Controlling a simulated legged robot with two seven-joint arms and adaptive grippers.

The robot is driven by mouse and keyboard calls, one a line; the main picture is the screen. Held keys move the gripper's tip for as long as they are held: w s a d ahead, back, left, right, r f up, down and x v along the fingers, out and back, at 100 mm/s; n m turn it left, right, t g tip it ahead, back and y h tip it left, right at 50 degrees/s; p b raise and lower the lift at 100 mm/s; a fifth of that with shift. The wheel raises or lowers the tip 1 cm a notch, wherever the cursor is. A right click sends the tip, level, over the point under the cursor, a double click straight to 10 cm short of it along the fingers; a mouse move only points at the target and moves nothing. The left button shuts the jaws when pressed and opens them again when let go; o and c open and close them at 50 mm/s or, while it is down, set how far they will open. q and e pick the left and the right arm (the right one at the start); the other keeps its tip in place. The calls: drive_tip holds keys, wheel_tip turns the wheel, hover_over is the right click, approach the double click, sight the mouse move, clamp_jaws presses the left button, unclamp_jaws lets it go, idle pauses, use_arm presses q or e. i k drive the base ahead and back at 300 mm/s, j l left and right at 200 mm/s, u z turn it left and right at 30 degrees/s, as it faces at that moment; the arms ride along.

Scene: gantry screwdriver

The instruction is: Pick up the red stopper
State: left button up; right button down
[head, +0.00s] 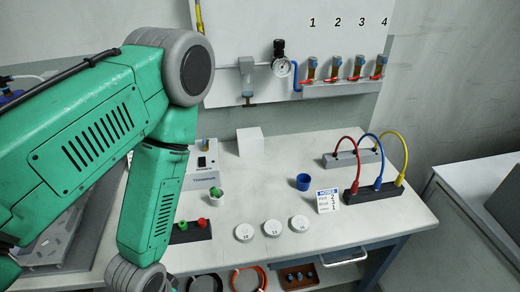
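The red stopper (202,224) sits upright on a dark block (192,236) on the table, just right of a green stopper (183,226). The forearm of my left arm stands close to the left of the block and covers its left end. My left gripper is out of frame below the bottom edge. My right arm and gripper are not in view.
Behind the block is a small white cup (216,195) with something green in it. Round white pieces (272,228) lie to the right. A blue cup (303,182), a notice card (327,201) and cable blocks (373,192) stand farther right. The table (255,185) is clear mid-surface.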

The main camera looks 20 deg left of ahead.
sight(202, 222)
drive_tip(key=u, duration=1.2)
